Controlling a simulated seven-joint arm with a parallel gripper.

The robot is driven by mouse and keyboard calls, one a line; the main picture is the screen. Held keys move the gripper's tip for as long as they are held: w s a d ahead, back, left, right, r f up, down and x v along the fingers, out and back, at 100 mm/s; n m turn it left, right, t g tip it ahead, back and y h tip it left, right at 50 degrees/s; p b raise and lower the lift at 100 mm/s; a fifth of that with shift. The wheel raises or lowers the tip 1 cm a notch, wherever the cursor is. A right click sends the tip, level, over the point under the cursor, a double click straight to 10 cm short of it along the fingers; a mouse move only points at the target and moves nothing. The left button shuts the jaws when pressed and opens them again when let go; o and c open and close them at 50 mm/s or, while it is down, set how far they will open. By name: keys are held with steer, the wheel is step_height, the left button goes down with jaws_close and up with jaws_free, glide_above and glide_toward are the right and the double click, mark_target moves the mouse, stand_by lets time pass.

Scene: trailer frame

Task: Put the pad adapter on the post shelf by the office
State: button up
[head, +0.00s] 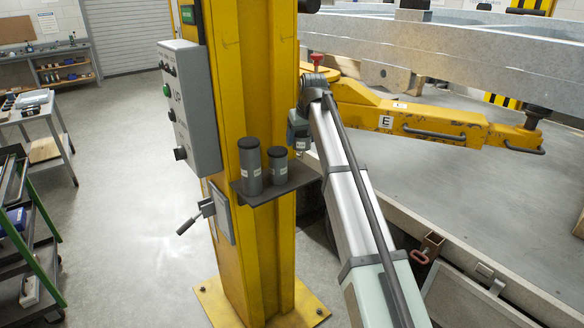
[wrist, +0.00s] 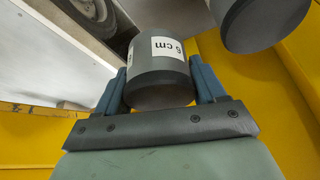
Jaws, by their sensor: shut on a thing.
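My gripper (wrist: 158,88) is shut on a grey cylindrical pad adapter (wrist: 158,62) with a dark end. Its white label shows a digit and "cm", turned over in the wrist view. In the head view, my gripper (head: 299,128) is to the right of the yellow post, near the right end of the dark post shelf (head: 262,195); the adapter there is mostly hidden by my arm. A taller grey adapter (head: 250,168) and a shorter one (head: 277,166) stand upright on the shelf. Another grey cylinder (wrist: 262,22) shows at the wrist view's upper right, apart from the held one.
The yellow post (head: 267,90) carries a grey control box (head: 190,105) and a lever (head: 190,222). A yellow lift arm (head: 440,122) and the galvanised trailer frame (head: 450,50) lie to the right. A cart (head: 28,240) stands at the left. Floor between is clear.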

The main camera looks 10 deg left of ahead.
mark_target(306, 141)
steer(key=shift+f, duration=4.25)
steer(key=o, duration=1.2)
steer(key=shift+f, duration=0.15)
steer(key=shift+c, duration=0.2)
steer(key=v, duration=1.2)
